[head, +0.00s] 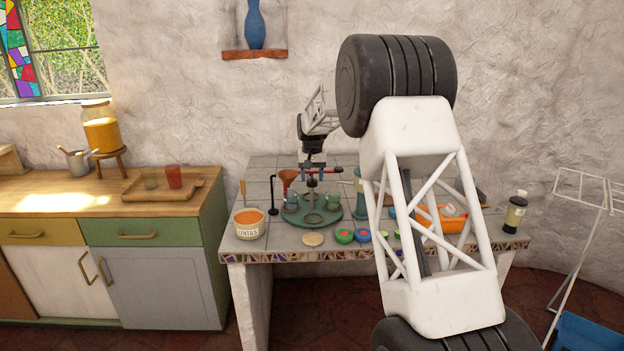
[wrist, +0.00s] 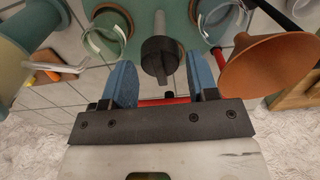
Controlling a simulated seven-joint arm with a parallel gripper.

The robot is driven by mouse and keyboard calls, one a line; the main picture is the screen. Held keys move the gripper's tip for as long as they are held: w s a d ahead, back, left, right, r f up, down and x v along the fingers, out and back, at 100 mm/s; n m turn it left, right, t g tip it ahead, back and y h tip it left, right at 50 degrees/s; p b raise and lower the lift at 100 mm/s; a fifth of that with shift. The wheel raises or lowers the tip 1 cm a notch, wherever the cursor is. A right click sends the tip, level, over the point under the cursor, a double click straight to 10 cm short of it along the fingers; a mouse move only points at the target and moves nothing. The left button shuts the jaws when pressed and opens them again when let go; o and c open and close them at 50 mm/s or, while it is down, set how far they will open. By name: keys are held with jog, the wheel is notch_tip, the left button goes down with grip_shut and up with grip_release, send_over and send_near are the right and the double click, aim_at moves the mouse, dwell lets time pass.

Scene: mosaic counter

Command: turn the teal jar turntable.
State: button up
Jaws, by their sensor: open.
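The teal turntable (head: 331,217) is a low round disc on the tiled counter. It carries teal jars, one at the left (head: 291,202) and one at the right (head: 331,199). In the wrist view the disc (wrist: 181,30) lies beyond my fingers, with a grey post ending in a dark knob (wrist: 160,64) and open jars either side. My gripper (head: 313,171) is above the back of the turntable in the head view. In the wrist view its blue fingers are apart, on either side of the knob (wrist: 158,72); contact cannot be told. Nothing is visibly held.
An orange funnel (wrist: 268,66) is close right of my fingers in the wrist view. A teal cylinder (wrist: 22,48) is at left. A red bar (wrist: 163,101) shows behind the fingers. A lentils pot (head: 250,225) and several lids (head: 313,239) stand in front; an orange crate (head: 453,226) is right.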

jog(key=shift+f, duration=0.5)
grip_shut()
